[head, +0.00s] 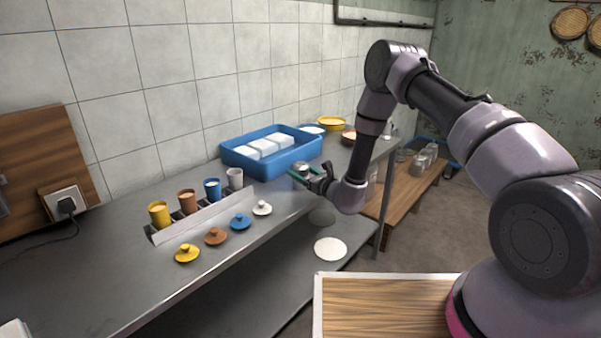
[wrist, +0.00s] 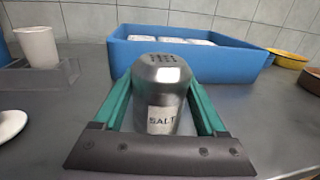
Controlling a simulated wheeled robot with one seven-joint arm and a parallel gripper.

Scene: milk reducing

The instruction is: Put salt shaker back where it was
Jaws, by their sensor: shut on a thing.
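The salt shaker is a grey metal shaker with a holed domed top and a "SALT" label; it fills the middle of the wrist view (wrist: 160,88). In the head view its top (head: 301,168) shows at the end of my arm, in front of the blue tub. My gripper (head: 305,176) is shut on the shaker, with a green finger on each side of it. The shaker is upright. Its base is hidden behind the gripper body in the wrist view, so I cannot tell whether it touches the counter.
A blue tub (head: 240,158) with white blocks stands just behind the shaker. To the left is a rack (head: 205,218) of coloured cups, with several lids in front. Yellow (head: 331,123) and brown bowls stand beyond the tub. The counter's front edge is near my gripper.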

